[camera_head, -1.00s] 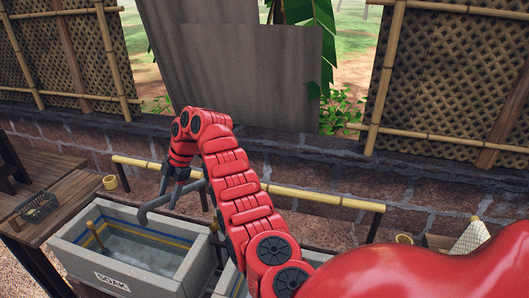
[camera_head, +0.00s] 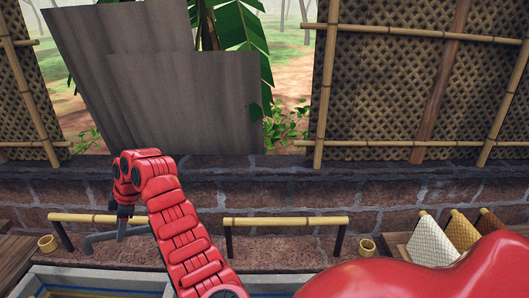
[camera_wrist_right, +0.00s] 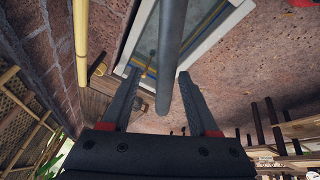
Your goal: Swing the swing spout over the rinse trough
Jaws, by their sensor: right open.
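The swing spout is a grey pipe (camera_head: 104,237) with a bent end, low at the left of the head view. In the right wrist view the pipe (camera_wrist_right: 172,50) runs down between my finger tips. My right gripper (camera_head: 125,209) is open; its fingers (camera_wrist_right: 158,88) stand on either side of the pipe with gaps showing. The striped trough (camera_head: 40,272) lies at the bottom left and its wall also shows in the right wrist view (camera_wrist_right: 228,22). A second trough rim (camera_head: 275,279) shows right of it, mostly hidden by my arm; no label is readable. My left gripper is out of view.
A bamboo rail (camera_head: 285,221) runs behind the troughs, before a stone wall (camera_head: 300,195). Small bamboo cups stand at left (camera_head: 47,244) and right (camera_head: 367,247).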

